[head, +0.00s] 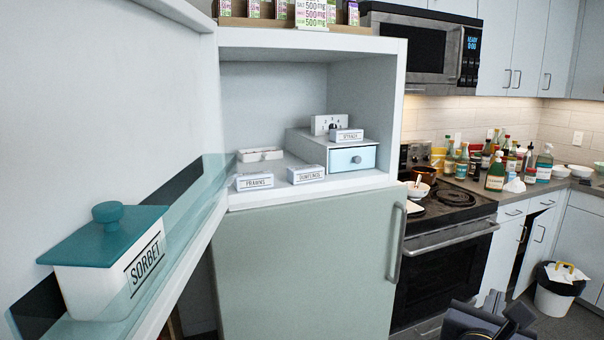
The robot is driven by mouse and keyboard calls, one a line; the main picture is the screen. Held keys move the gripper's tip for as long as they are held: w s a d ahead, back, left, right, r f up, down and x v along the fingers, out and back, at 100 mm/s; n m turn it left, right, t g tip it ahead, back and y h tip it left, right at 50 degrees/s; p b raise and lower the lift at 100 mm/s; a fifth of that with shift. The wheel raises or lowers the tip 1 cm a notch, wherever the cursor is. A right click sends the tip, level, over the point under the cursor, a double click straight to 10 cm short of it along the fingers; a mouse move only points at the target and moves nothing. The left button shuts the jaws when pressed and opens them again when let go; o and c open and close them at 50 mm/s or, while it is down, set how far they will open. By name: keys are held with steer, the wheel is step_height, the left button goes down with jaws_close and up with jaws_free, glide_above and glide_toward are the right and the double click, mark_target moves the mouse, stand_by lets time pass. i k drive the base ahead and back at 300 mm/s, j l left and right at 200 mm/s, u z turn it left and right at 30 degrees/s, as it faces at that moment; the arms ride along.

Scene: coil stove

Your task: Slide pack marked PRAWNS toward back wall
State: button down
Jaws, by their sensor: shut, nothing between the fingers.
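The pack marked PRAWNS (255,181) is a small whitish block with a dark-lettered label. It sits at the front left edge of the open compartment's floor (225,197), label facing out. The compartment's back wall (280,100) is pale and well behind it. A pack marked DUMPLINGS (306,175) sits just to its right, with a narrow gap. A white pack or tray (260,154) lies behind the PRAWNS pack. My gripper (493,302) is dark, low at the bottom right, partly cut off by the frame, shut and empty. It is far from the PRAWNS pack.
A drawer unit (352,158) fills the compartment's right side, with a labelled pack (346,135) and a dial panel (325,124) above. The open door's shelf, with a clear rail, holds a SORBET tub (110,262) at left. A stove (440,210) stands at right.

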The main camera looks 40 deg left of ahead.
mark_target(252, 180)
steer(key=i+u, duration=0.45)
steer(key=i+l+u, duration=0.25)
steer(key=i+u, duration=0.2)
steer(key=i, duration=0.2)
steer(key=i+j+u, duration=0.15)
steer(key=i+u, duration=0.85)
steer(key=u, duration=0.15)
